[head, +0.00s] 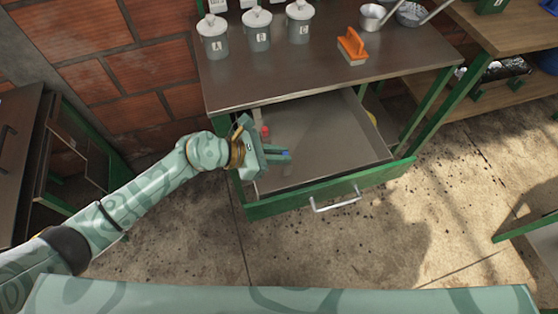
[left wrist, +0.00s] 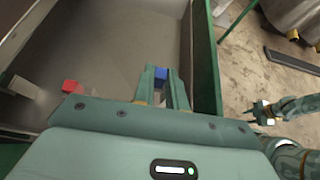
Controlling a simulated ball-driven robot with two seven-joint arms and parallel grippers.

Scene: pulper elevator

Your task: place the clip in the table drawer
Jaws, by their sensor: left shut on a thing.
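The table drawer (head: 335,150) is pulled open below the tabletop, with a green front and a silver handle. My left gripper (head: 287,155) is over the left front part of the drawer. It is shut on a small blue piece, which I take to be the clip (left wrist: 160,73); its blue also shows at the fingertips in the head view (head: 284,152). The fingers hide most of it. In the left wrist view the drawer floor (left wrist: 115,45) lies beneath the fingertips. My right gripper (left wrist: 263,112) shows small at the right of the left wrist view, its jaws unclear.
A red item (left wrist: 70,87) and a pale block (left wrist: 25,87) lie in the drawer's left part. The middle and right of the drawer are bare. Lidded canisters (head: 256,30) and an orange-handled brush (head: 351,46) stand on the tabletop (head: 300,75) above.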

